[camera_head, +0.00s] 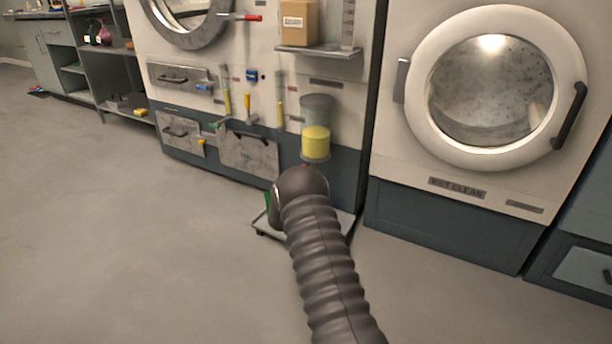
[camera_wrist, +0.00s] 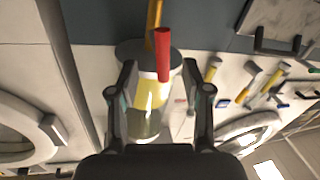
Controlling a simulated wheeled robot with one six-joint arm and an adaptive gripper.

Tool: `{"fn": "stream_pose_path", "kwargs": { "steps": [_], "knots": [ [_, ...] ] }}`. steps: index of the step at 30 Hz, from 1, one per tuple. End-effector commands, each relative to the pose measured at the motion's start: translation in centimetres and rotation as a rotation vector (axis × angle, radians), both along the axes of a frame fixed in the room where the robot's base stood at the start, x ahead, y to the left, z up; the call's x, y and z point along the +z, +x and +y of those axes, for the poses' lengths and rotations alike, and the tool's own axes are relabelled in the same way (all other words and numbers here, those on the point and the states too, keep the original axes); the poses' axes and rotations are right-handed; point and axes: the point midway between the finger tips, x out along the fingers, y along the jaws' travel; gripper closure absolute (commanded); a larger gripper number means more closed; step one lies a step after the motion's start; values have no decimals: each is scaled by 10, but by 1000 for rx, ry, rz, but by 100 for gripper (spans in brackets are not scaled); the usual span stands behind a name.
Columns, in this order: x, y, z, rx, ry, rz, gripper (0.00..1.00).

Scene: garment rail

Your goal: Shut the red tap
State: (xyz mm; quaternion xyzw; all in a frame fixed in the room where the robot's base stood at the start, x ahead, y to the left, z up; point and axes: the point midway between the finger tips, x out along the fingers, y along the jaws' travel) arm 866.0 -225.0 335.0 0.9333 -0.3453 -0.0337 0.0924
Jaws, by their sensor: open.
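The red tap (camera_wrist: 162,55) shows in the wrist view as a red lever in front of the base of a clear tank. The tank (camera_wrist: 150,125) holds yellow liquid and appears upside down there. An orange-yellow strip (camera_wrist: 153,18) runs from the tank's base past the lever; I cannot tell if it is a stream or a pipe. My gripper (camera_wrist: 159,76) is open, with the lever's free end between its fingertips in the picture; no contact is clear. In the head view the tank (camera_head: 316,112) hangs on the panel, and my arm hides the tap and gripper.
A low tray (camera_head: 345,222) stands on the floor below the tank, partly behind my arm. A red-handled lever (camera_head: 247,17) is higher on the panel. A round-door machine (camera_head: 450,165) stands to the right. Yellow-handled tools (camera_head: 227,100) hang left of the tank. Floor at left is clear.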

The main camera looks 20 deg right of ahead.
Motion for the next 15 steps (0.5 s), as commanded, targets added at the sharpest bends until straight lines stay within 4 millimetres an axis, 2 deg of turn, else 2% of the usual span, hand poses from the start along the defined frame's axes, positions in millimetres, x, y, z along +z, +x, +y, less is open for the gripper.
{"fn": "stream_pose_path", "kwargs": {
  "steps": [6,15],
  "knots": [
    [-1,24,-21,-1,0,0,51],
    [-1,36,-31,1,1,2,51]
  ]
}}
